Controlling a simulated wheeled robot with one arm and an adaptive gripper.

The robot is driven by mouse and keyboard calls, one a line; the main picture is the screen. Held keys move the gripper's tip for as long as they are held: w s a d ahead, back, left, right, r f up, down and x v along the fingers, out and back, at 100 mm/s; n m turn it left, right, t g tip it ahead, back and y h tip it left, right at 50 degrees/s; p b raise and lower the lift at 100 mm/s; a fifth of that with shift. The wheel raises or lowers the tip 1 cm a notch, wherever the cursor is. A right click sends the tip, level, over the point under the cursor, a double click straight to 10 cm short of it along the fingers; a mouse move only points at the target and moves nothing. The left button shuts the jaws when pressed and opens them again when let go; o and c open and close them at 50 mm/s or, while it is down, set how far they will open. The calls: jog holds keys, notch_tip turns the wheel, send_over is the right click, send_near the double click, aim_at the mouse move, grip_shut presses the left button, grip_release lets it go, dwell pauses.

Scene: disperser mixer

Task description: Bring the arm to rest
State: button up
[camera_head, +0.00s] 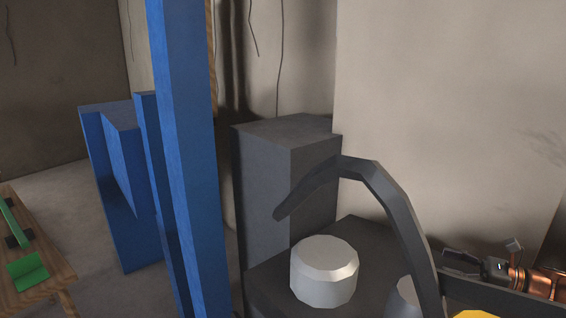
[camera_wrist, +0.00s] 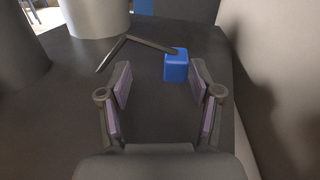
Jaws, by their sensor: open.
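My gripper (camera_wrist: 161,82) is open in the wrist view, with its two padded fingers apart and nothing between the pads. It is low over a dark surface (camera_wrist: 145,125). A small blue block (camera_wrist: 176,67) with a dark bent bar (camera_wrist: 135,41) at its top is just beyond the fingertips, nearer the right finger. I cannot tell whether a finger touches it. In the head view, part of my gripper (camera_head: 468,264) shows at the lower right, beside the wall and partly hidden behind a dark curved arm.
The dark curved arm (camera_head: 398,205) arches over a white cylinder (camera_head: 323,272) on a dark base. A grey cabinet (camera_head: 262,185) stands behind. A tall blue post (camera_head: 190,150) is at left centre. A wooden bench (camera_head: 40,285) with green parts is far left. A pale wall is close on the right.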

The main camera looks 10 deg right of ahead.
jog(key=s+a+r+n+g, duration=0.1)
jog(key=a+r+n+g, duration=0.2)
jog(key=a, duration=0.6)
jog(key=s+a+r+n+g, duration=0.1)
jog(key=a+r+n+g, duration=0.2)
jog(key=a, duration=0.6)
jog(key=s+a+r+n+g, duration=0.1)
jog(key=a+n+g, duration=0.2)
jog(key=a+n, duration=0.35)
jog(key=s+a+f+n+g+h, duration=0.2)
jog(key=s+a+n+h, duration=0.3)
jog(key=s, duration=0.4)
jog(key=s+a+f+n+g+h, duration=0.2)
jog(key=s+a+f+h, duration=0.1)
jog(key=s+a, duration=0.45)
jog(key=s+d+f+n+h, duration=0.2)
jog(key=s+d+h, duration=0.1)
jog(key=s, duration=0.3)
jog(key=s+d+f+n+h, duration=0.2)
jog(key=s+d+n+h, duration=0.1)
jog(key=s+d, duration=0.2)
jog(key=shift+s+f+t, duration=0.3)
jog(key=shift+s+t, duration=0.1)
jog(key=shift+s, duration=0.1)
